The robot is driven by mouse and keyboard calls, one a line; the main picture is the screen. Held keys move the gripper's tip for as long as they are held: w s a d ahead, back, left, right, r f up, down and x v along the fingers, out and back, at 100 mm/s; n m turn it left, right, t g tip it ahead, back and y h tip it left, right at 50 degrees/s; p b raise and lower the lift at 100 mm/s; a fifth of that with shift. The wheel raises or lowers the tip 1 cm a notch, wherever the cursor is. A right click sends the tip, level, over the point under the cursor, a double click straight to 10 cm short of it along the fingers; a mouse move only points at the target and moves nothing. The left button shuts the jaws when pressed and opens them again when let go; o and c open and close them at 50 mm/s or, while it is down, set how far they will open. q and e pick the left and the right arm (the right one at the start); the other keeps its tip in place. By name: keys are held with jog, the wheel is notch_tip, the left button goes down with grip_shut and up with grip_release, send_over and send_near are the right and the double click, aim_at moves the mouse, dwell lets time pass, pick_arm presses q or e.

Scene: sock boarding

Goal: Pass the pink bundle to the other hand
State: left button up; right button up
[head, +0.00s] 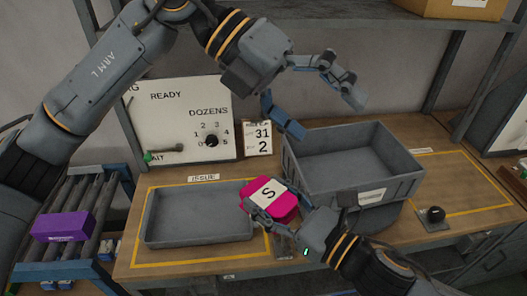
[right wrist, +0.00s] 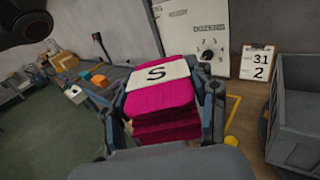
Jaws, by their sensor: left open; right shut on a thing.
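The pink bundle (head: 281,209) is a stack of magenta pieces with a white band marked "S". In the head view it is over the right edge of the shallow grey tray. My right gripper (head: 268,213) is shut on it. The right wrist view shows the bundle (right wrist: 160,99) between the two fingers. My left gripper (head: 318,108) is open and empty, above and to the right of the bundle, in front of the wall and over the back of the grey bin. The two grippers are well apart.
The shallow tray (head: 198,238) is empty in the marked "ISSUE" area. A deep grey bin (head: 345,205) stands to its right. A white panel (head: 170,95) with a dial and a card (head: 258,138) reading 31 and 2 stand behind. A purple box (head: 62,226) lies on rollers at left.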

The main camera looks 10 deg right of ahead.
pick_arm(q)
notch_tip(320, 180, down, 5)
jog(key=a+m+t+y, duration=0.1)
jog(key=a+t+y, duration=0.2)
jog(key=y, duration=0.2)
jog(key=t+y, duration=0.3)
send_near(269, 193)
jog(key=shift+m, duration=0.3)
jog(key=f, duration=0.4)
jog(key=w+d+f, duration=0.1)
jog(key=f, duration=0.6)
jog(key=shift+w+d+f, duration=0.25)
jog(key=shift+d+f, duration=0.05)
jog(key=shift+c, duration=0.2)
jog(key=c, duration=0.7)
jog(key=shift+c, duration=0.6)
pick_arm(e)
jog(key=o, duration=1.3)
